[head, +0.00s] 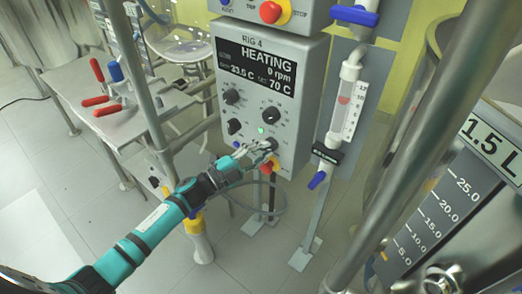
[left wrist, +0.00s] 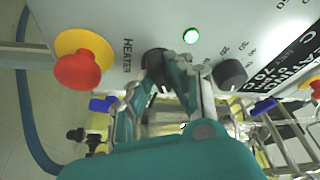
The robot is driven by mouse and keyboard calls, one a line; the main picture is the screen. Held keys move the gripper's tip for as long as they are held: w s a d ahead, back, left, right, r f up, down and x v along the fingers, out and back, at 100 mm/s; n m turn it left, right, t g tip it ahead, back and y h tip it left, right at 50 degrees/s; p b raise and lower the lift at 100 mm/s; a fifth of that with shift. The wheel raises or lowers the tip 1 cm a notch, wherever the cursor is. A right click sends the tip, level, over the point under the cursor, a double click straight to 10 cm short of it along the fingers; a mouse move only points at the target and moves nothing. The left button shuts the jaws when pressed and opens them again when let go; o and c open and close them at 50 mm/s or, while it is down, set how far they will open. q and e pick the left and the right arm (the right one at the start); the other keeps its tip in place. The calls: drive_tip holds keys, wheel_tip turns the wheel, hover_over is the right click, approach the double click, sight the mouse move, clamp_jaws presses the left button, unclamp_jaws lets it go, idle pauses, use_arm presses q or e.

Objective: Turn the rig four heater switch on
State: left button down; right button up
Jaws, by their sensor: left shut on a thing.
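The rig four control box (head: 300,55) shows "RIG 4", "HEATING", "0 rpm" and a 70 C setting on its display. My left gripper (head: 268,148) is at the lower front of the box. In the left wrist view, my left gripper (left wrist: 166,65) is shut on the dark heater switch (left wrist: 152,57), beside the "HEATER" label. The fingers hide part of the switch, so its exact angle is unclear. A green lamp (left wrist: 190,36) is lit close to it; the lamp also shows in the head view (head: 261,131). My right gripper is out of view.
A red stop button on a yellow ring (left wrist: 80,68) sits close beside the heater switch. Other dark knobs (head: 234,127) are on the same panel. A flow meter (head: 345,105) stands right of the box. A steel table with red-handled tools (head: 95,101) is at left.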

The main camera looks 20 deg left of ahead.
use_arm(q)
drive_tip(key=shift+r, duration=0.2)
drive_tip(key=c, duration=1.3)
unclamp_jaws()
drive_tip(key=shift+w+d+f, duration=0.1)
drive_tip(key=shift+d, duration=0.05)
drive_tip(key=shift+o, duration=0.2)
drive_tip(key=v, duration=1.2)
